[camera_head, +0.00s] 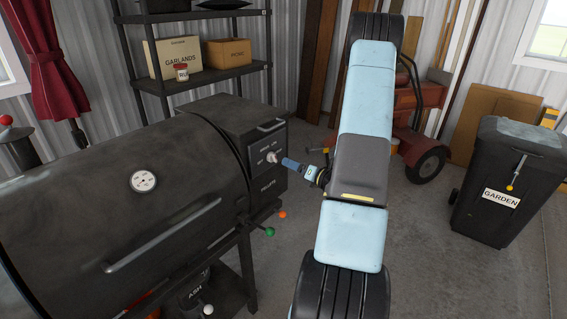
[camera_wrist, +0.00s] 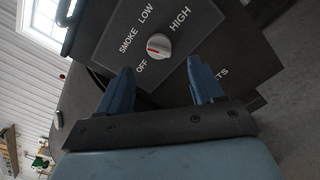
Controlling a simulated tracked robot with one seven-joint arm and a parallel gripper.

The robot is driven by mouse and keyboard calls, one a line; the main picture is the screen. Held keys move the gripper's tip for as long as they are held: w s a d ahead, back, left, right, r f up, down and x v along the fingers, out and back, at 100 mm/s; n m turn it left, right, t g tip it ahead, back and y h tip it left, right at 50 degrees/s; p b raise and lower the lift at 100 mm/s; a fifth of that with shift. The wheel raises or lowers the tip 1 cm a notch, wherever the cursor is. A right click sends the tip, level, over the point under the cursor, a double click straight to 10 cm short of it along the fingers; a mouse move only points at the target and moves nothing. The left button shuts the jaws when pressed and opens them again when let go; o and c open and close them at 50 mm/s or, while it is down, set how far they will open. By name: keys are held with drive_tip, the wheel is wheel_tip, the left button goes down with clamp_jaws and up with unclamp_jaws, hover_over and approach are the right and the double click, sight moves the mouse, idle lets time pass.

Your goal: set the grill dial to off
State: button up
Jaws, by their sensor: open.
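The grill (camera_head: 150,205) is a dark barrel smoker on the left in the head view, with a box-shaped pellet hopper at its right end. The light grey dial (camera_head: 271,157) sits on the hopper's front panel. In the wrist view the dial (camera_wrist: 158,45) shows a red mark on its lower left part; I cannot tell exactly which label it points to. SMOKE, LOW, HIGH and OFF are printed around it, OFF at lower left. My gripper (camera_wrist: 160,66) is open and empty, its two blue fingers apart in front of the dial. It also shows in the head view (camera_head: 284,162), close to the dial.
A shelf (camera_head: 205,78) with boxes stands behind. A garden bin (camera_head: 507,180) and a red wheeled machine (camera_head: 415,120) stand at right. Bare floor lies between.

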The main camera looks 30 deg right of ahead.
sight(276, 159)
drive_tip(key=v, duration=0.6)
drive_tip(key=shift+s, duration=0.15)
drive_tip(key=w+a+m, duration=0.1)
drive_tip(key=w+m, duration=0.1)
drive_tip(key=w, duration=0.2)
drive_tip(key=w+a+m, duration=0.2)
drive_tip(key=w, duration=0.2)
drive_tip(key=w+a+m, duration=0.1)
drive_tip(key=w+a, duration=0.1)
drive_tip(key=w, duration=0.3)
drive_tip(key=shift+f+m, duration=0.1)
drive_tip(key=shift+m, duration=0.3)
drive_tip(key=shift+c, duration=0.3)
drive_tip(key=shift+s, duration=0.1)
drive_tip(key=c, duration=1)
